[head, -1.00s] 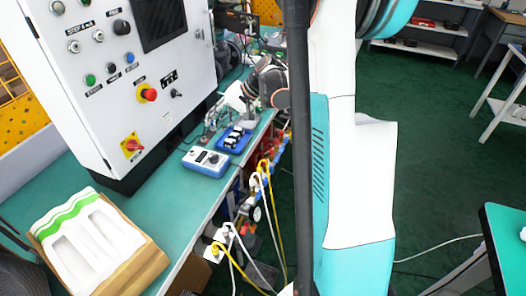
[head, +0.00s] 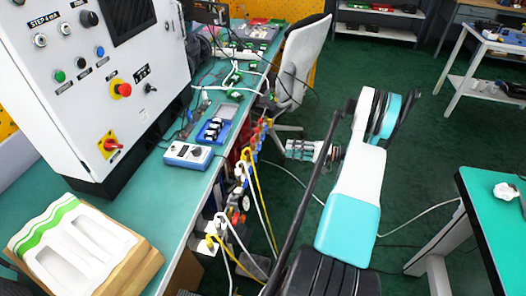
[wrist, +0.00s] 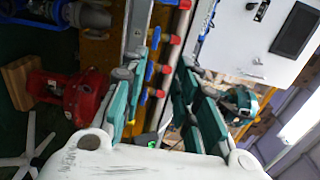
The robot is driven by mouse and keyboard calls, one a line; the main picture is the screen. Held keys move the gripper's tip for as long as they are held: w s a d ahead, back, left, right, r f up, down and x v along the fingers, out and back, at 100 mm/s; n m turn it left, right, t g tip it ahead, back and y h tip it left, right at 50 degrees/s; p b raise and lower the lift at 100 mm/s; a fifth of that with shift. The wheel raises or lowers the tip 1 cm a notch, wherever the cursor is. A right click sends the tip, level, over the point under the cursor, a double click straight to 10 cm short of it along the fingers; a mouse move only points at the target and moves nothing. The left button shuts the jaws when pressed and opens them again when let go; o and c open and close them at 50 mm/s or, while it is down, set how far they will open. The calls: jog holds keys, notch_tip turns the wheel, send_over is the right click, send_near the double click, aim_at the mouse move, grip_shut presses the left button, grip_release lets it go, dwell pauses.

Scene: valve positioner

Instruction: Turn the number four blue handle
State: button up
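A row of small blue handles (wrist: 150,70) with red parts (wrist: 163,68) runs along a metal pipe in the wrist view. No numbers can be read, so I cannot tell which is number four. In the head view, small red and blue fittings (head: 256,133) line the bench's right side, partly hidden by cables. My gripper (wrist: 165,76) is open, with its teal-padded fingers apart and the handle row visible between and beyond them. In the head view my gripper (head: 296,149) hangs right of the bench, apart from the fittings.
A white control cabinet (head: 130,100) stands on the green bench (head: 190,190). White and yellow cables (head: 255,190) hang along the bench's side. A white chair (head: 300,50) stands behind my gripper. A red machine (wrist: 82,98) shows at left in the wrist view.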

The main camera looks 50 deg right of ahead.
aim_at(259, 148)
jog(key=f+b+x, duration=0.1)
jog(key=x, duration=1)
jog(key=shift+w+a, duration=0.2)
jog(key=shift+a, duration=0.3)
grip_shut()
